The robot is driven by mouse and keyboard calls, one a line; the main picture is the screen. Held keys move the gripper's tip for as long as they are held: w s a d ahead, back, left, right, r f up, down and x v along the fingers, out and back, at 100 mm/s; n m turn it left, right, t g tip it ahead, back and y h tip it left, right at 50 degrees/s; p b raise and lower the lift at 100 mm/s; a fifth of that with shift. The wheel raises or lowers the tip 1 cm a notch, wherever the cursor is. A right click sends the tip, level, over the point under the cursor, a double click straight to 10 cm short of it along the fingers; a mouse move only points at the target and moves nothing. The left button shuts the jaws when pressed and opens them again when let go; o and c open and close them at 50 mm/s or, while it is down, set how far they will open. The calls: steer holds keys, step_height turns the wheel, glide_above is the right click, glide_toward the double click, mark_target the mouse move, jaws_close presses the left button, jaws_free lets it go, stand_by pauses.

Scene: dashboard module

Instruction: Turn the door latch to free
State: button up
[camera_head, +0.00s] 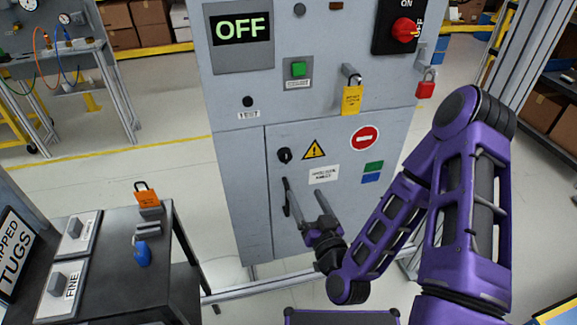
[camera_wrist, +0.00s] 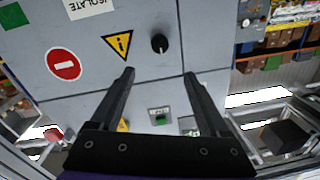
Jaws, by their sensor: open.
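The door latch, a small round black knob (camera_head: 284,155), sits on the grey cabinet door (camera_head: 350,215) near its left edge. In the wrist view the knob (camera_wrist: 159,43) shows beyond my fingertips, roughly centred between them, with a pale mark on it. Its exact turn angle is too small to tell. My gripper (camera_head: 302,187) is open and empty, in front of the door and below the knob in the head view. Its two dark fingers also show in the wrist view (camera_wrist: 159,73), apart from the knob.
A yellow warning triangle (camera_head: 314,149) and a red no-entry sign (camera_head: 364,139) are right of the knob. Above are an OFF display (camera_head: 242,29), a green button (camera_head: 299,69), a yellow-tagged padlock (camera_head: 351,98) and a red padlock (camera_head: 426,86). A dark table (camera_head: 105,285) stands left.

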mark_target(287, 157)
steer(key=x, duration=1.5)
steer(key=shift+b, duration=0.3)
jaws_close()
